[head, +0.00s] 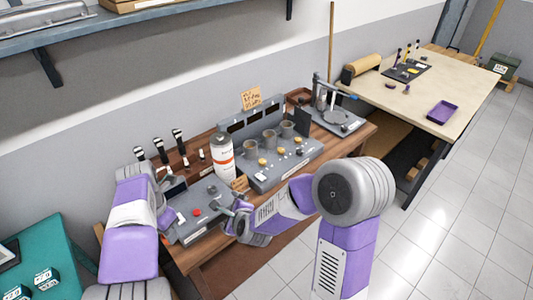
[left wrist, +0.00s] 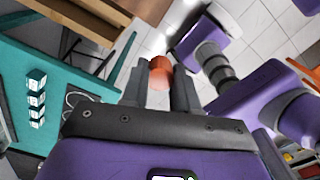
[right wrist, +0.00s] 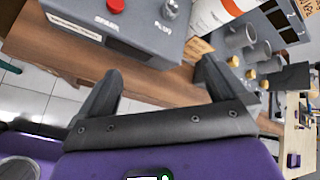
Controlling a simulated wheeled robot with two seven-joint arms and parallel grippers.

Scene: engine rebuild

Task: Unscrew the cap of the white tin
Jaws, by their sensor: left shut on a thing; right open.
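The white tin (head: 222,160) stands upright at the back of the workbench. It has an orange band and a greyish top with no orange cap showing on it. Its lower part also shows in the right wrist view (right wrist: 208,18). My left gripper (left wrist: 160,75) is shut on a small round orange-red cap (left wrist: 160,70), well clear of the tin. In the head view my left arm hides its fingers and the cap. My right gripper (right wrist: 160,85) is open and empty. In the head view it is at the bench's front edge (head: 232,210), in front of the tin and apart from it.
A grey fixture with cylinders (head: 262,178) stands right of the tin. Several black-handled tools (head: 158,145) stand behind left. A teal cart (head: 50,240) is at left.

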